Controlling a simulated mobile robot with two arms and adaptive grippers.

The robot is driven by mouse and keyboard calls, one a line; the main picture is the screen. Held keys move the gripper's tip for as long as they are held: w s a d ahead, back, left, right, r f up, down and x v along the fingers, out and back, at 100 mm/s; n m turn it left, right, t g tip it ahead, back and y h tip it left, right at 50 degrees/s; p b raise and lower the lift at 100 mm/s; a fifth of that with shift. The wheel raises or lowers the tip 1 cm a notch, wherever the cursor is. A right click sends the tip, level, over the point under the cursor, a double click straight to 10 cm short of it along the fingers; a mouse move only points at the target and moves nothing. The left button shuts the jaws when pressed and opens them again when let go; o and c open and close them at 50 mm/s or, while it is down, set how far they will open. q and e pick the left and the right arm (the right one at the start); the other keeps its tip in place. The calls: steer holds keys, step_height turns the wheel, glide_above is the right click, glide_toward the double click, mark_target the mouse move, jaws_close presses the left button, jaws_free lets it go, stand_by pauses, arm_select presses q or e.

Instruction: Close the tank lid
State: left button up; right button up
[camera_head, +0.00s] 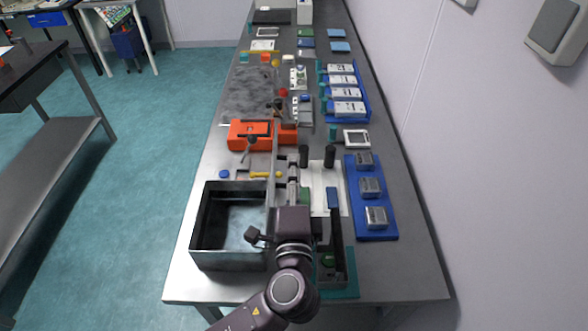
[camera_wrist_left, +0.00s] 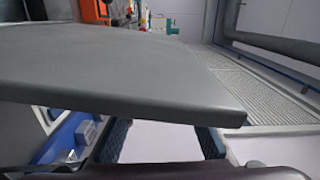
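The tank (camera_head: 198,230) is an open-topped dark metal box at the near left of the bench in the head view; its inside shows from above. My left gripper (camera_head: 292,200) is just right of the tank, over the bench's near end. In the left wrist view a large flat grey panel (camera_wrist_left: 120,72), probably the tank lid, spans the picture in front of my left gripper (camera_wrist_left: 163,135). The gripper's two dark fingers stand apart, with white between them. The panel hides their tips, so contact cannot be told. My right gripper is not in view.
Right of my wrist is a blue tray (camera_head: 391,225) with several metal blocks. An orange device (camera_head: 250,134) stands beyond the tank, with a yellow-handled tool (camera_head: 260,174) between. The wall runs along the bench's right side.

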arm_select(q)
steer(key=shift+f, duration=0.1)
jaws_close()
steer(key=shift+w, duration=0.1)
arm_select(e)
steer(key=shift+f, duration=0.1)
